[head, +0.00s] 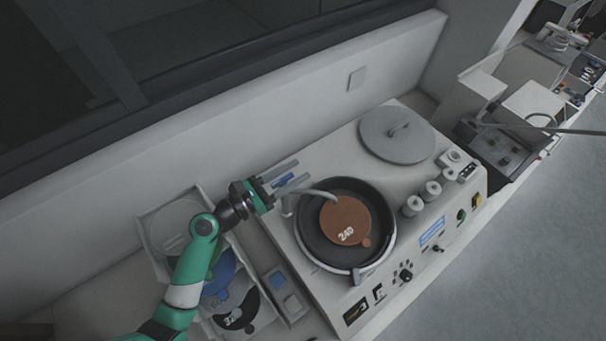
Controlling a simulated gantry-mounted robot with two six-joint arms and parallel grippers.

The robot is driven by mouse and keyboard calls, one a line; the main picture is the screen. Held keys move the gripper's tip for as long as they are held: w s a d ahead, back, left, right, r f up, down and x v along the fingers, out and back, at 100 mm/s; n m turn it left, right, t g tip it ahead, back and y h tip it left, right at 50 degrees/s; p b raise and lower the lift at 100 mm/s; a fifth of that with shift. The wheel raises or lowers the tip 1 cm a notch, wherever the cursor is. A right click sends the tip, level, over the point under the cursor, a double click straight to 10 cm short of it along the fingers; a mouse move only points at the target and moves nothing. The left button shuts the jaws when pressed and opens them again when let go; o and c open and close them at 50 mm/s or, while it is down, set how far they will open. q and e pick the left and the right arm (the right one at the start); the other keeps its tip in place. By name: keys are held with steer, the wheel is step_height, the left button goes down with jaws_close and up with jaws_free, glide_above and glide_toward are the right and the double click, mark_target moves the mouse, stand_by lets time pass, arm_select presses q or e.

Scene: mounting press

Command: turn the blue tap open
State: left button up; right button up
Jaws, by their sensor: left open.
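The blue tap (284,180) sits at the back left of the press, by the base of the curved spout (318,192) that reaches over the round bowl. My left gripper (284,173) is at the tap, coming from the left, with its two grey fingers apart. My right gripper is not in view.
The press (312,290) has a dark bowl with a brown disc marked 240 (345,218). A round grey lid (397,136) lies at the back right. A tray with discs (150,238) stands left, under my left arm. A white wall runs behind.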

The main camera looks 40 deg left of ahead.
mark_target(282, 179)
arm_select(q)
jaws_close()
stand_by(0.4)
steer(key=n+y+p, duration=0.3)
steer(key=y, duration=0.1)
steer(key=a+n+g+y+p, duration=0.1)
steer(key=n+y+p, duration=0.2)
steer(key=y+p, duration=0.1)
steer(key=a+n+g+y+p, duration=0.1)
steer(key=n+y+p, duration=0.1)
steer(key=y+p, duration=0.2)
steer(key=shift+s+n+y, duration=0.1)
steer(key=shift+n+y, duration=0.3)
steer(key=shift+y, duration=0.2)
steer(key=n+g+y+b, duration=0.2)
steer(key=n+g+b, duration=0.1)
steer(key=b, duration=0.1)
steer(key=s+a+n+g+y+b, duration=0.1)
steer(key=n+g+y+b, duration=0.1)
steer(key=g+y+b, duration=0.1)
steer(key=s+n+g+y+b, duration=0.1)
steer(key=n+g+y+b, duration=0.2)
steer(key=b, duration=0.4)
steer(key=shift+a+f+n+g, duration=0.25)
steer(key=shift+a+n+g, duration=0.05)
steer(key=shift+g, duration=0.5)
steer(key=shift+s+r+n+g+b, duration=0.1)
steer(key=shift+r+n+g+b, duration=0.3)
steer(key=shift+b, duration=0.45)
